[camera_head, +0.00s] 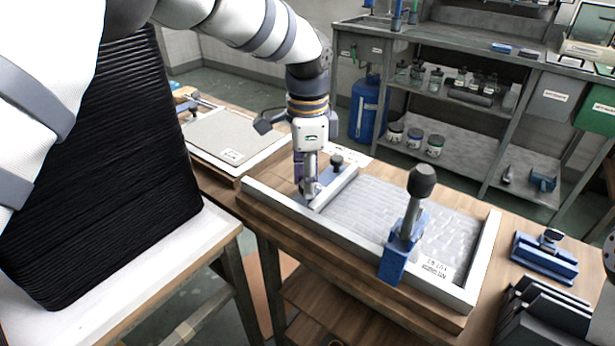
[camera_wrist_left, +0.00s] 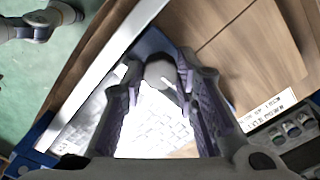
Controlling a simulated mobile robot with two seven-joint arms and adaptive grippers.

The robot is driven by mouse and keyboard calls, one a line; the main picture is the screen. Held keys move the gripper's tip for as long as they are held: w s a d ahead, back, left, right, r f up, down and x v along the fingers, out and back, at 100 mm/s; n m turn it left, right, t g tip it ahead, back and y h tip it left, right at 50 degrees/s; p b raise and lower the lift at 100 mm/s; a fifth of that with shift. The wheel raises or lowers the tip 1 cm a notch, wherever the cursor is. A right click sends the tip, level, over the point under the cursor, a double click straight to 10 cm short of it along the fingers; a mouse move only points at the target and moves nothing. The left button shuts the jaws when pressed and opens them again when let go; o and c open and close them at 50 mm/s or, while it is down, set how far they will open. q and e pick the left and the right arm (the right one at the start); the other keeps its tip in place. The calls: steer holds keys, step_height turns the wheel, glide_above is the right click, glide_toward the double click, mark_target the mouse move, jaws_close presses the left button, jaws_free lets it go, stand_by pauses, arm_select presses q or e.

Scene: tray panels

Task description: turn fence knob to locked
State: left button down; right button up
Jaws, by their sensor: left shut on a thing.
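The fence (camera_head: 338,185) is a light metal bar across the left end of the tray panel (camera_head: 470,296). My left gripper (camera_head: 308,188) points down at the near end of the fence. In the left wrist view, a rounded grey fence knob (camera_wrist_left: 160,72) sits between the fingers of my left gripper (camera_wrist_left: 163,85), which is shut on it. A small pale lever or pointer shows beside the knob. The fingers hide much of the knob in the head view, and I cannot tell whether it is locked. My right gripper is not in view.
A blue clamp (camera_head: 395,262) with a tall black-knobbed handle stands on the tray's near edge. A dark knob (camera_head: 337,160) stands near the fence's far end. A blue fixture (camera_head: 545,258) and black racks (camera_head: 545,318) are at right. Another tray (camera_head: 225,135) lies left.

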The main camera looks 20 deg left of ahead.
arm_select(q)
steer(key=c, duration=1.2)
jaws_free()
steer(key=shift+c, duration=0.2)
step_height(320, 180, up, 12)
